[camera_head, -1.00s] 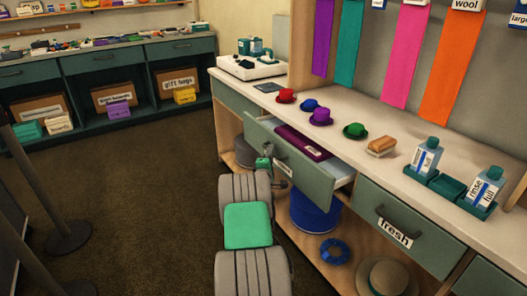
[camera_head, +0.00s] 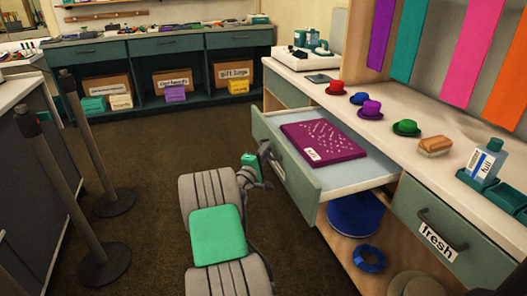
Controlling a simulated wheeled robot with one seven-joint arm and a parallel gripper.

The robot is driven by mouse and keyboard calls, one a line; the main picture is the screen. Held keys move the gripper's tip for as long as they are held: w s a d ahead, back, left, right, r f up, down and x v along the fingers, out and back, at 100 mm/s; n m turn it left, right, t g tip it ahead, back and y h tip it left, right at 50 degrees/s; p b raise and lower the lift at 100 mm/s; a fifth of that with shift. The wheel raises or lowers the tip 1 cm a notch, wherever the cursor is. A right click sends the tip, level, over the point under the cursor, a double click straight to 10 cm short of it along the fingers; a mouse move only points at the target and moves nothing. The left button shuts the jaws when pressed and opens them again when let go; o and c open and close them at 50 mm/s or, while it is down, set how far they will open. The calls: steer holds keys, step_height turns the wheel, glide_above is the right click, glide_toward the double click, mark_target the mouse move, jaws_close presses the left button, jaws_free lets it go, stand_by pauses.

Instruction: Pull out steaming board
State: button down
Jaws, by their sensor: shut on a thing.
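A drawer (camera_head: 302,190) with a dark green front stands well open from the counter. A flat purple board (camera_head: 322,141) with pale markings and a white label lies inside it, toward the left, with bare drawer floor around it. I take this to be the steaming board. My gripper (camera_head: 268,166) is at the outer face of the drawer front, shut on the drawer handle. The handle is mostly hidden by my gripper. The board is apart from my gripper, behind the drawer front.
Small hats, including a purple one (camera_head: 370,109), and a brush (camera_head: 435,146) line the counter. A drawer labelled "fresh" (camera_head: 440,240) is shut at right. Barrier posts (camera_head: 85,140) stand at left. The brown floor between is clear.

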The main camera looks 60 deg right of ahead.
steer(key=shift+w+a, duration=0.1)
steer(key=c, duration=1.8)
jaws_free()
steer(key=shift+o, duration=0.2)
steer(key=a+f, duration=0.1)
steer(key=a, duration=0.6)
steer(key=shift+s+a+p, duration=0.35)
steer(key=shift+s+p, duration=0.05)
